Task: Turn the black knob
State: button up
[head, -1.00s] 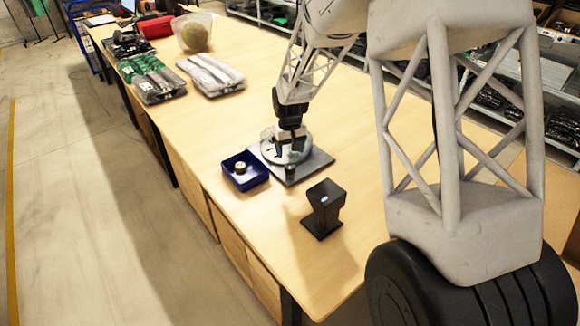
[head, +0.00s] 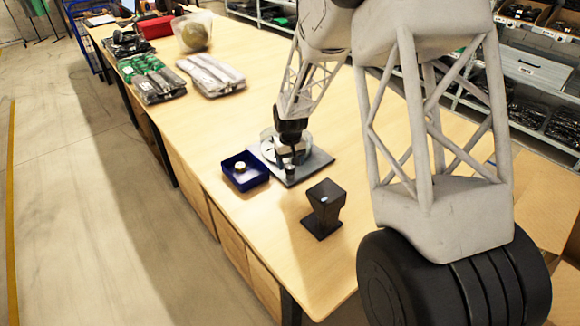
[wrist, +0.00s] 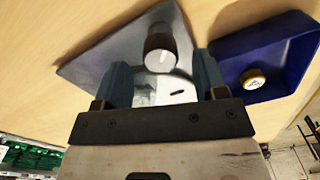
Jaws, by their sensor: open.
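The black knob (head: 290,172) stands near the front edge of a grey metal base plate (head: 318,160). In the wrist view the knob (wrist: 161,52) is a dark cylinder with a white line on its pale top. My gripper (head: 291,152) is over the plate, just behind the knob in the head view. In the wrist view my gripper (wrist: 162,68) is open, its two blue-grey fingers on either side, and the knob lies between and slightly beyond their tips. The fingers show no contact with it. A shiny pale disc (wrist: 165,88) on the plate is partly hidden by my gripper.
A blue tray (head: 259,179) holding a small brass-coloured piece (head: 240,166) stands left of the plate. A black stand (head: 325,205) is in front. Packaged garments (head: 212,75), a clear bin (head: 190,25) and a red item lie farther back. The table between is clear.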

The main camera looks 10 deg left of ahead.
jog(key=shift+f, duration=1.15)
jog(key=shift+c, duration=0.2)
jog(key=c, duration=0.9)
